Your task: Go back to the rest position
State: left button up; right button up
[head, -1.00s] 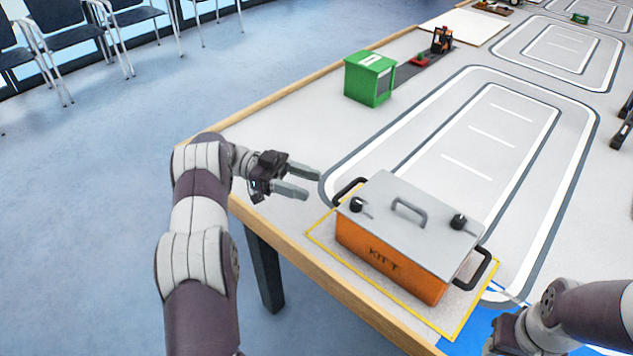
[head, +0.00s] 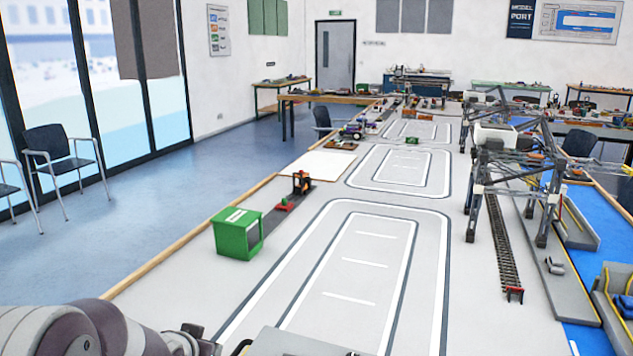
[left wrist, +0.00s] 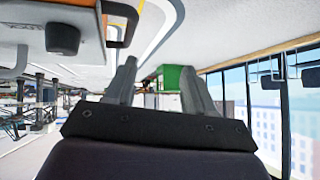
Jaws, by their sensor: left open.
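My left arm comes in at the bottom left of the head view, and only a dark part of its gripper shows at the bottom edge; the fingertips are out of that frame. In the left wrist view my left gripper (left wrist: 158,88) is open, with nothing between its two grey fingers. The grey lid of the case (head: 300,343) just shows at the bottom edge of the head view. The orange case with a black handle (left wrist: 120,30) shows at the upper left of the left wrist view, beside the gripper and apart from it. My right gripper is not in view.
A green box (head: 238,234) stands on the table's left side, and it shows beyond the fingers in the left wrist view (left wrist: 172,78). A small red and black forklift (head: 301,183) is behind it. Gantry cranes (head: 510,165) stand on the right by the track (head: 503,245).

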pick_arm(q)
jog(key=s+d+f+n+g, duration=0.1)
jog(key=s+f+g, duration=0.15)
jog(key=s, duration=0.45)
jog(key=s+d+f+g, duration=0.2)
jog(key=s+g, duration=0.1)
jog(key=s, duration=0.5)
jog(key=s+d+f+n+g, duration=0.1)
jog(key=s+f+g, duration=0.15)
jog(key=s, duration=0.45)
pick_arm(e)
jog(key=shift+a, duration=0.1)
pick_arm(q)
notch_tip(320, 180, up, 14)
jog(key=p, duration=1.3)
jog(key=shift+w, duration=0.2)
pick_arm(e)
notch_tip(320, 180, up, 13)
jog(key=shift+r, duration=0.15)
pick_arm(q)
jog(key=shift+d, duration=0.1)
